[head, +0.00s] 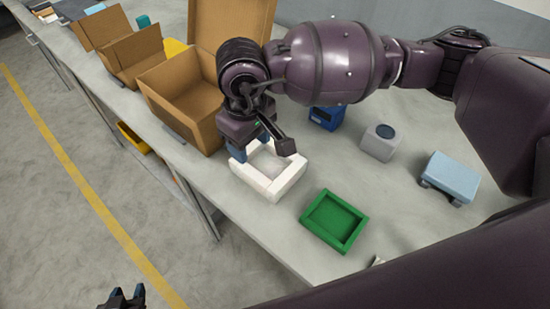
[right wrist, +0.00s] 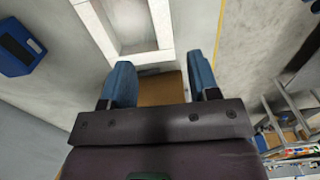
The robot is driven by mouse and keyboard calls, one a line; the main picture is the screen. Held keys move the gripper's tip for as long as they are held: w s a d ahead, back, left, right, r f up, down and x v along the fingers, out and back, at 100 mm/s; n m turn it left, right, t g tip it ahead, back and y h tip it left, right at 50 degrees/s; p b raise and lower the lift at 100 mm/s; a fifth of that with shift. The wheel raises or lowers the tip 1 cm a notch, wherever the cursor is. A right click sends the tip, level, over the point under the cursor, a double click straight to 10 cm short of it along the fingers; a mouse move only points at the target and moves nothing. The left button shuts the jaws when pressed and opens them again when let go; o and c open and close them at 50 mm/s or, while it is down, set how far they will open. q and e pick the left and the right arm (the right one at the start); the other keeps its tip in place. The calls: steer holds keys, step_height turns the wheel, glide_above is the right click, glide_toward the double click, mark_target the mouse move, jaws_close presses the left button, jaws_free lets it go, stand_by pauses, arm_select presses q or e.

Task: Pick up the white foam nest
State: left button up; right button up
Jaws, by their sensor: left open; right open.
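The white foam nest (head: 285,186), a square frame with a recessed middle, lies on the grey table in the head view. It also shows at the top of the right wrist view (right wrist: 160,22). My right gripper (head: 251,148) is open, with blue fingers, over the nest's far left side and partly hiding it. In the right wrist view its fingers (right wrist: 162,72) are apart near one wall of the nest; I cannot tell whether they touch it. My left gripper (head: 122,299) is open and empty at the bottom edge, away from the table.
A green tray (head: 352,242) lies right of the nest. An open cardboard box (head: 185,95) stands close behind it on the left. A blue device (head: 327,117), a grey block (head: 380,142) and a light-blue box (head: 450,176) stand to the right. The table's front edge is near.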

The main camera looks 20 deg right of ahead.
mark_target(254, 174)
steer(key=f, duration=1)
steer(key=shift+s+f, duration=0.25)
steer(key=shift+c, duration=0.3)
steer(key=c, duration=0.9)
